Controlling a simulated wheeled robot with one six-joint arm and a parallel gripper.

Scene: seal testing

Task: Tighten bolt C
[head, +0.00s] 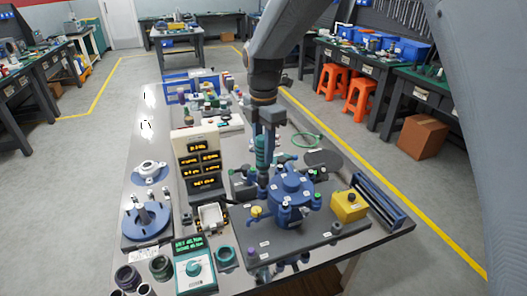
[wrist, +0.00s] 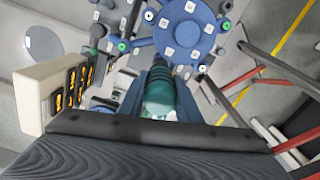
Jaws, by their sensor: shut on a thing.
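My gripper (head: 265,132) points down over the bench and is shut on a green-handled tool (head: 262,152). The tool hangs upright, its dark shaft running down at the left side of the blue round test housing (head: 291,186). In the wrist view the green handle (wrist: 160,97) sits between my jaws (wrist: 161,80), and the blue housing (wrist: 188,12) lies beyond it. Small pale labels and green-topped bolts ring the housing. The labels are too small to read, so I cannot tell which bolt is C. Whether the tool tip touches a bolt is unclear.
A yellow box (head: 348,206) stands right of the housing, near a blue rack (head: 379,202). A cream display unit (head: 197,160) stands to the left. A teal-dial meter (head: 194,268) is at the front. A blue stand with a post (head: 146,216) is at the far left.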

